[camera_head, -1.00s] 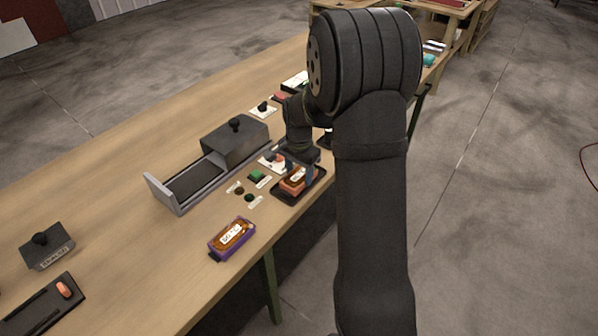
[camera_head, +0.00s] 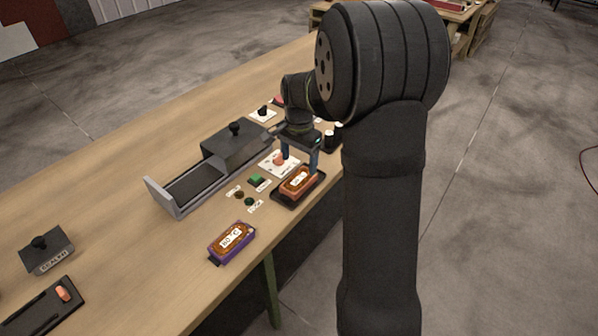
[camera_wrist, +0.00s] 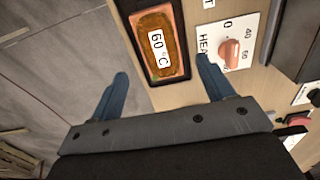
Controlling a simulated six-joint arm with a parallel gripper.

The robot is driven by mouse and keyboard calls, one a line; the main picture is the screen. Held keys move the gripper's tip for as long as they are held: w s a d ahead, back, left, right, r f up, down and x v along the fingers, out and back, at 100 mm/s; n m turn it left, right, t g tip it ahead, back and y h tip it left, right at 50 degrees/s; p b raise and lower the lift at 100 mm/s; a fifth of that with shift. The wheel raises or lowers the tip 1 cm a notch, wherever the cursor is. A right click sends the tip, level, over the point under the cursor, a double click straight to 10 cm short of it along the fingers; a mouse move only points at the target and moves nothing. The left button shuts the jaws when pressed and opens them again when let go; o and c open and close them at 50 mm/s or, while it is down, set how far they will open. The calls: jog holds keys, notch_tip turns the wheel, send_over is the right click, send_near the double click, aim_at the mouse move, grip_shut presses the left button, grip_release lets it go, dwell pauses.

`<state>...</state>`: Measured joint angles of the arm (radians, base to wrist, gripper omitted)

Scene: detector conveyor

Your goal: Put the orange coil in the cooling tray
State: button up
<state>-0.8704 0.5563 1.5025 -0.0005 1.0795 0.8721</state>
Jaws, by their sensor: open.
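The orange coil (camera_head: 291,192), a box-shaped block with a brown top and a white label, lies in a shallow black tray (camera_head: 283,204) near the table's right edge. In the wrist view its label reads 60 °C on the coil (camera_wrist: 152,22), inside the black tray rim (camera_wrist: 140,50). My gripper (camera_head: 300,162) is open and empty, its blue fingers apart just behind the coil. In the wrist view my gripper (camera_wrist: 163,86) points toward the coil without touching it. I cannot tell which tray is the cooling tray.
A purple block (camera_head: 231,242) with a label lies nearer the front. A heat dial (camera_wrist: 230,52) is beside the tray. A grey channel with a dark housing (camera_head: 236,140) stands left of it.

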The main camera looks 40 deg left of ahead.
notch_tip(320, 180, up, 5)
jog(key=shift+r, duration=0.2)
dwell(0.3)
send_over(299, 183)
jog(key=w, duration=0.1)
jog(key=shift+a+f, duration=0.2)
jog(key=shift+f, duration=1.85)
jog(key=shift+a+f, duration=0.2)
jog(key=shift+f, duration=1.85)
